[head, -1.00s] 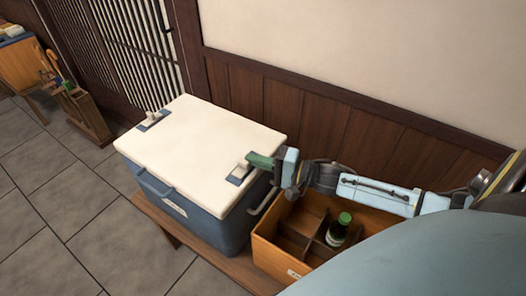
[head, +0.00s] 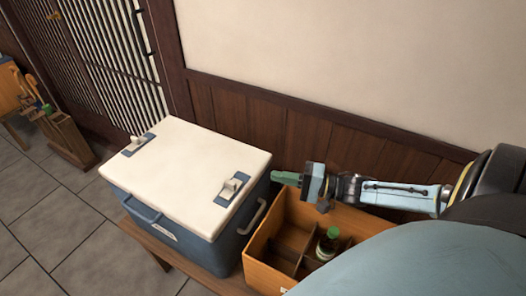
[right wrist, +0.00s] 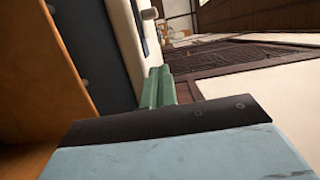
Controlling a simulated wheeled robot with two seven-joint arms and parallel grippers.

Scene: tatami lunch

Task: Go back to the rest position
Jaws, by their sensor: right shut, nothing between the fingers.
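My right gripper (head: 284,178) has green fingers, which are shut and empty. It is past the right edge of the cooler's lid, over the far left part of the wooden crate, apart from the latch as far as I can see. In the right wrist view the green fingers (right wrist: 158,86) lie together, with the cooler beside them on the left. The cooler (head: 185,225) is blue with a white lid (head: 195,165), which is down. My left gripper is not in view.
A divided wooden crate (head: 262,240) stands right of the cooler, holding a green-capped bottle (head: 328,243). Both stand on a wooden bench (head: 160,245). A wood-panelled wall (head: 300,140) runs close behind. Tiled floor (head: 60,225) is open at the left.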

